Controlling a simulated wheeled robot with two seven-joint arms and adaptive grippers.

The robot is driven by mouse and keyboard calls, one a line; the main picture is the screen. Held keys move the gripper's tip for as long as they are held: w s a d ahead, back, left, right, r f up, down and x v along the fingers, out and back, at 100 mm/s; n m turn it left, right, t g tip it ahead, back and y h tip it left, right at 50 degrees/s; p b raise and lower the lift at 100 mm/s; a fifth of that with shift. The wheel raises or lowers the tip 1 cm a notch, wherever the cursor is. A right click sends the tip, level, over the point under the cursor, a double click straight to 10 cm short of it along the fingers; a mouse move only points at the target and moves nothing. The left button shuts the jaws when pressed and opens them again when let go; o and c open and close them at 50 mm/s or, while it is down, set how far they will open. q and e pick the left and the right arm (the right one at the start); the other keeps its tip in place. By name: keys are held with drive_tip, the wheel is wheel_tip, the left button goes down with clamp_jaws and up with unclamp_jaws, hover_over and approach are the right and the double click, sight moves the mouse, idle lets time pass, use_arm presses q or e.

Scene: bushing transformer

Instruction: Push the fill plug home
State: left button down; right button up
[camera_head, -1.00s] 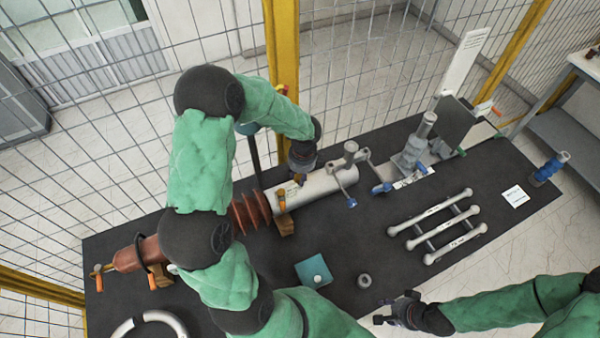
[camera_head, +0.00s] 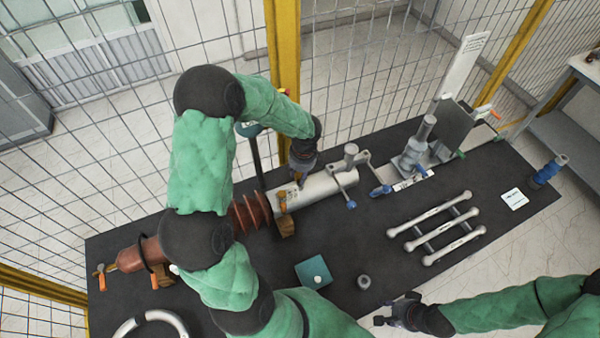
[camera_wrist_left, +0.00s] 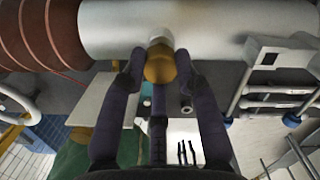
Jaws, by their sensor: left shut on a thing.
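The fill plug, a brass-coloured piece (camera_wrist_left: 160,66), is between the fingers of my left gripper (camera_wrist_left: 158,70) in the left wrist view. Its tip meets a short pale boss (camera_wrist_left: 160,42) on the side of the grey-white cylinder (camera_wrist_left: 215,28). I cannot tell how deep the plug sits. In the head view my left gripper (camera_head: 301,180) is at the left part of the cylinder (camera_head: 328,187), and the plug is too small to make out clearly. My right gripper (camera_head: 381,311) is empty and looks open, low at the table's front edge.
A ribbed red-brown bushing (camera_head: 250,213) joins the cylinder's left end. A teal pad (camera_head: 308,266) and a small grey ring-shaped part (camera_head: 364,282) lie in front. A rack of pale bars (camera_head: 437,232) lies to the right. Wire fencing (camera_head: 380,60) stands behind the dark table.

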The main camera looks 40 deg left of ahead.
use_arm(q)
drive_tip(key=shift+h+p, duration=0.3)
drive_tip(key=shift+p, duration=0.45)
idle(1.0)
drive_tip(key=shift+f+b, duration=0.9)
drive_tip(key=shift+f, duration=0.25)
drive_tip(key=c, duration=0.8)
unclamp_jaws()
drive_tip(key=shift+c, duration=0.2)
drive_tip(key=shift+r, duration=0.15)
wheel_tip(320, 180, up, 7)
drive_tip(key=shift+d+r, duration=0.1)
drive_tip(key=shift+d, duration=0.05)
drive_tip(key=shift+n, duration=0.3)
